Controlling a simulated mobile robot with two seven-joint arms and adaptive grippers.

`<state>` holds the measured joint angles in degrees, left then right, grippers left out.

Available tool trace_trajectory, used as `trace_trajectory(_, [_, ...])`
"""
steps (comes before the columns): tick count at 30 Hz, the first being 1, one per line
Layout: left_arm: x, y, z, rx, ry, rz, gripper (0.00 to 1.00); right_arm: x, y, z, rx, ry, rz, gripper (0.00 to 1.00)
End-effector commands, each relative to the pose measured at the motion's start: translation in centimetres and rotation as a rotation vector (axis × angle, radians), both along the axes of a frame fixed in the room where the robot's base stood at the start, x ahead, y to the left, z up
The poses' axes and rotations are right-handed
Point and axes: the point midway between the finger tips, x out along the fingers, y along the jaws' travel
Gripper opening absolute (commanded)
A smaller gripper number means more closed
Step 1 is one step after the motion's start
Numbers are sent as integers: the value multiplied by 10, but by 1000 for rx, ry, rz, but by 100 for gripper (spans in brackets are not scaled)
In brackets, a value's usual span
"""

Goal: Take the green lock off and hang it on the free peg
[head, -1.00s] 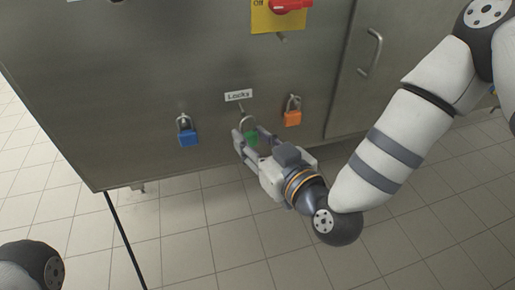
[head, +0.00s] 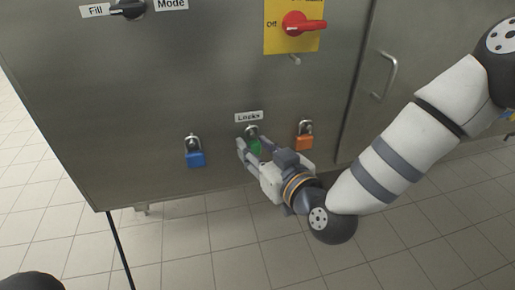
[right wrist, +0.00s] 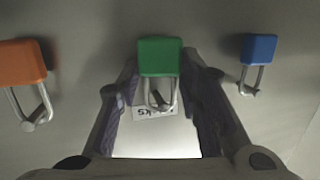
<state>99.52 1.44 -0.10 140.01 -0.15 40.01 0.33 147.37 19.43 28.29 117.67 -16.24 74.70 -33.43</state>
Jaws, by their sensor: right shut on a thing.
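The green lock (head: 255,146) is at the middle of the panel, just below the "Locks" label (head: 249,117). My right gripper (head: 254,152) is shut on its body, with a finger on either side. In the right wrist view the green lock (right wrist: 159,57) sits between the fingers, and its shackle overlaps the label. I cannot tell whether the shackle is still around its peg. A bare peg (head: 295,60) sticks out below the red switch. My left gripper is out of view.
A blue lock (head: 195,159) hangs left of the green one and an orange lock (head: 304,142) hangs close on its right. The red switch (head: 303,24) on its yellow plate is above. A door handle (head: 386,75) stands out at the right.

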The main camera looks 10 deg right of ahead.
Motion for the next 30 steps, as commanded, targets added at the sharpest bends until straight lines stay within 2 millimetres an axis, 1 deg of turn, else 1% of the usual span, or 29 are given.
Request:
trace_trajectory(12, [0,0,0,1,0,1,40,0,0,0,0,0,0,2])
trace_trajectory(13, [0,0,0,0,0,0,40,0,0,0,0,0,0,35])
trace_trajectory(14, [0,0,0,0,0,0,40,0,0,0,0,0,0,42])
trace_trajectory(15, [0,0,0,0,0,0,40,0,0,0,0,0,0,51])
trace_trajectory(16, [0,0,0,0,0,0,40,0,0,0,0,0,0,56])
trace_trajectory(23, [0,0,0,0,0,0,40,0,0,-1,0,0,0,56])
trace_trajectory(26, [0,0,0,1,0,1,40,-4,-1,-1,-1,3,1,56])
trace_trajectory(29, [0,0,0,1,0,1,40,-19,-6,1,0,5,1,56])
trace_trajectory(30, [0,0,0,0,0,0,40,-29,-8,3,0,6,2,56])
